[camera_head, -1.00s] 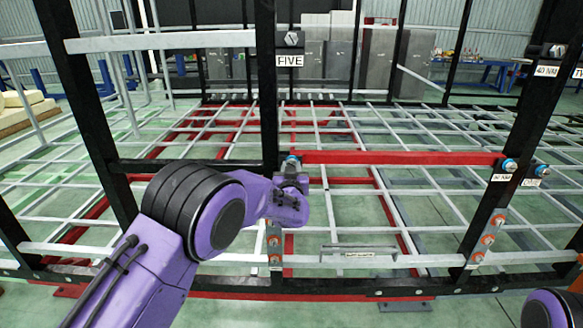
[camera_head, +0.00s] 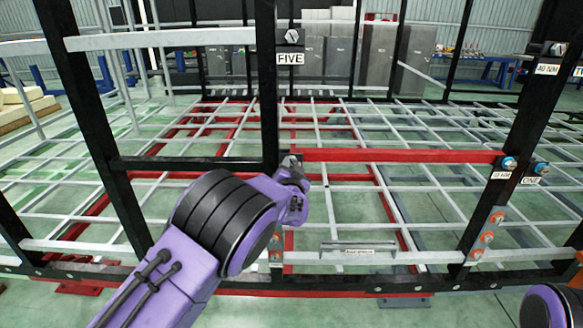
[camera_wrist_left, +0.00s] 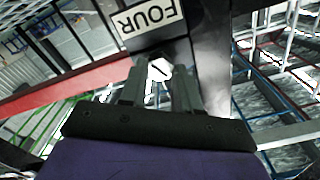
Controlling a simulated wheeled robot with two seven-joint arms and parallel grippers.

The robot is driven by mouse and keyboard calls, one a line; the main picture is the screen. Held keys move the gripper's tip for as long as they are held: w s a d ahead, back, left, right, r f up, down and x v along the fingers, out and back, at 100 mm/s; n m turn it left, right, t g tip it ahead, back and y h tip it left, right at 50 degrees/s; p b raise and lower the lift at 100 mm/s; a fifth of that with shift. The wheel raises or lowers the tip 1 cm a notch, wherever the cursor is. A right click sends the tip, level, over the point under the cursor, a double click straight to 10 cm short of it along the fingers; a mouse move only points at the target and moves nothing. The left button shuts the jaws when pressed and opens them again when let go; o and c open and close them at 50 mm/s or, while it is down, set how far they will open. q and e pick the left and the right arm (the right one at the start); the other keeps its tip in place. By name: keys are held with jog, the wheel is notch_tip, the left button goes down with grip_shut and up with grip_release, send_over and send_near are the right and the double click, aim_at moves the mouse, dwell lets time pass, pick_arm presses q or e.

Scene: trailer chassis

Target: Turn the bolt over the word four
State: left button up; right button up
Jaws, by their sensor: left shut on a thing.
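In the left wrist view, the pale hexagonal bolt head (camera_wrist_left: 159,68) sits on a black post, beside a white label (camera_wrist_left: 149,18) reading FOUR upside down. My left gripper (camera_wrist_left: 161,76) is shut on this bolt, with one finger on each side of its head. In the head view, my left gripper (camera_head: 291,163) is at the black post, at the left end of the red bar, and mostly hides the bolt and label there. My right gripper is out of view; only part of my right arm shows at the bottom right.
A FIVE label (camera_head: 290,59) with a bolt (camera_head: 292,37) above it is higher on the same post. The red bar (camera_head: 400,156) runs right to a blue-ringed bolt (camera_head: 509,163) on another post. A small handle plate (camera_head: 358,247) is on the lower rail.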

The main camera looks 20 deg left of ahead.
pick_arm(q)
jog(key=shift+s+d+f, duration=0.1)
jog(key=shift+f, duration=0.25)
jog(key=o, duration=0.9)
jog(key=shift+o, duration=0.8)
jog(key=shift+r, duration=0.3)
